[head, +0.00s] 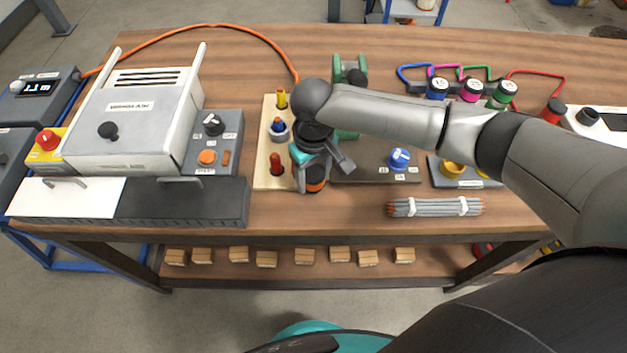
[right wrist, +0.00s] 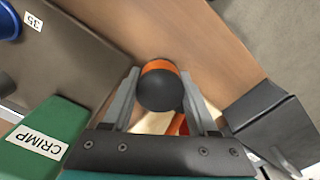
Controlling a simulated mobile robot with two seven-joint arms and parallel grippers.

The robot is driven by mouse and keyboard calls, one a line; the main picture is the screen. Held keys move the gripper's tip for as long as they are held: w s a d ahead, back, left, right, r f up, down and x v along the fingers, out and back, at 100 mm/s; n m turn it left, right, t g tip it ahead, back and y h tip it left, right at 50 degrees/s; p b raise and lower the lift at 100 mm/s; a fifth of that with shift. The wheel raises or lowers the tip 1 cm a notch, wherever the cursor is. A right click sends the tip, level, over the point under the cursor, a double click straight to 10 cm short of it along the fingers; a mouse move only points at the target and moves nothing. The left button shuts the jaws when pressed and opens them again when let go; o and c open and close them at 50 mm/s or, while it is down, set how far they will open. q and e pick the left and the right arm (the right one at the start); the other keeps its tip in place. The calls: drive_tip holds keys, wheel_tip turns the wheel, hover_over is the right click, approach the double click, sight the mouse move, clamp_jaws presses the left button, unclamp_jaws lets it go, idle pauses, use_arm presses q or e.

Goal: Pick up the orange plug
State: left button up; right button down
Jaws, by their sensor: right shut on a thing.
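The orange plug (head: 316,184) is a short black cylinder with an orange band, just right of the pale wooden board's front end in the head view. My right gripper (head: 318,165) reaches over it from the right. In the right wrist view the plug (right wrist: 160,86) shows its round black end and orange rim between the two grey fingers of the right gripper (right wrist: 161,98), which is shut on it. I cannot tell whether the plug touches the table. My left gripper is not in view.
A pale wooden board (head: 262,168) with yellow, blue and red pegs stands left of the plug. A grey-white press machine (head: 140,120) is further left. A dark plate with a blue knob (head: 399,158) and a cable bundle (head: 435,207) lie to the right. The table front is partly clear.

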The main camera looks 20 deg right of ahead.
sight(313, 172)
wheel_tip(313, 172, up, 20)
drive_tip(key=p, duration=0.5)
idle(0.3)
